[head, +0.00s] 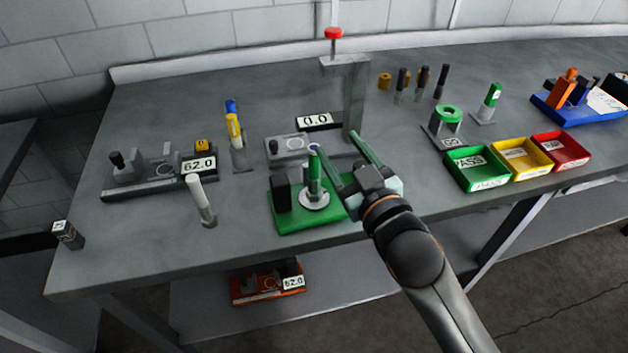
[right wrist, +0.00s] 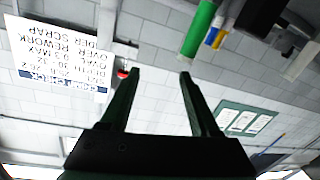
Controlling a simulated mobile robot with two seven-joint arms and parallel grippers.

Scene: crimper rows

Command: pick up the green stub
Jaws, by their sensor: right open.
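The green stub (head: 314,174) looks like a slim upright cylinder on a pale round disc (head: 314,200) on a green base plate (head: 290,226). My right gripper (head: 336,141) is open, its two fingers apart, just right of the stub in the head view. I cannot tell whether a finger touches it. In the right wrist view the gripper (right wrist: 158,72) has empty space between its fingers, and a green cylinder (right wrist: 200,28), probably the stub, shows above and beyond the right fingertip. My left gripper is not in view.
A dark block (head: 281,194) stands left of the stub on the plate. A grey stand with a red knob (head: 333,33) rises behind. A white-topped cylinder (head: 200,198) stands left. Green (head: 483,181), yellow and red trays sit right. Another green-topped cylinder (head: 491,97) stands farther back.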

